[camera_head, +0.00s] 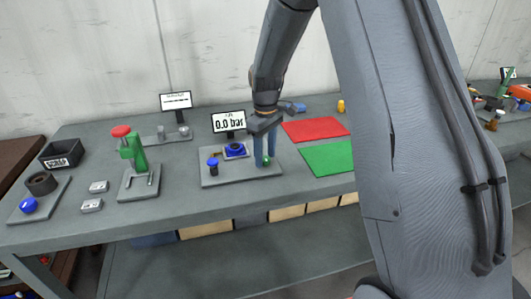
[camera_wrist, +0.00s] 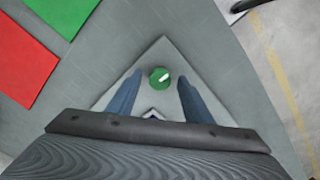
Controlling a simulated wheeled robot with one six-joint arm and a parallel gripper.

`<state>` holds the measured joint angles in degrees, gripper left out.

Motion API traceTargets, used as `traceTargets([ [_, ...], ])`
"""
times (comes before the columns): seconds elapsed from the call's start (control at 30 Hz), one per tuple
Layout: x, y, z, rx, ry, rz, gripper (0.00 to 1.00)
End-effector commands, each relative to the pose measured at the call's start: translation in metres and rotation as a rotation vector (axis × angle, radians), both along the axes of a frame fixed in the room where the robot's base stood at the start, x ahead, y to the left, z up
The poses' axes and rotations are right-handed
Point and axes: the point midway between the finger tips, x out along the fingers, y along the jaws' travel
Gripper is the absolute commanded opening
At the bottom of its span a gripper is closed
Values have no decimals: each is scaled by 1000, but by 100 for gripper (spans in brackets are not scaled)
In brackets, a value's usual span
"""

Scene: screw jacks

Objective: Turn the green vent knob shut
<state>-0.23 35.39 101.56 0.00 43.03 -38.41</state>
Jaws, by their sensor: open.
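The green vent knob (camera_wrist: 160,76) shows in the wrist view with a white mark on its top. It stands near the corner of a grey base plate (camera_wrist: 163,50). In the head view the knob (camera_head: 266,161) is partly hidden between my fingers. My gripper (camera_wrist: 158,92) is open, with one blue finger on each side of the knob and a gap visible on both sides. In the head view my gripper (camera_head: 265,160) points down over the right part of the plate.
On the same plate stand a blue-topped knob (camera_head: 213,166) and a blue square part (camera_head: 235,150). A green press with a red top (camera_head: 130,155) stands to the left. A red mat (camera_head: 315,130) and a green mat (camera_head: 328,158) lie flat to the right.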

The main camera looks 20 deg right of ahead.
Motion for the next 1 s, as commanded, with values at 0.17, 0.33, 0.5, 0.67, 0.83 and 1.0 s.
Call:
traceTargets([
  [0.17, 0, 0, -1, 0, 0, 0, 46],
  [0.33, 0, 0, 0, 0, 0, 0, 22],
  [0.5, 0, 0, 0, 0, 0, -1, 5],
  [0.67, 0, 0, 0, 0, 1, -14, 5],
  [0.83, 0, 0, 0, 0, 1, -68, 5],
  [1.0, 0, 0, 0, 0, 1, -176, 5],
])
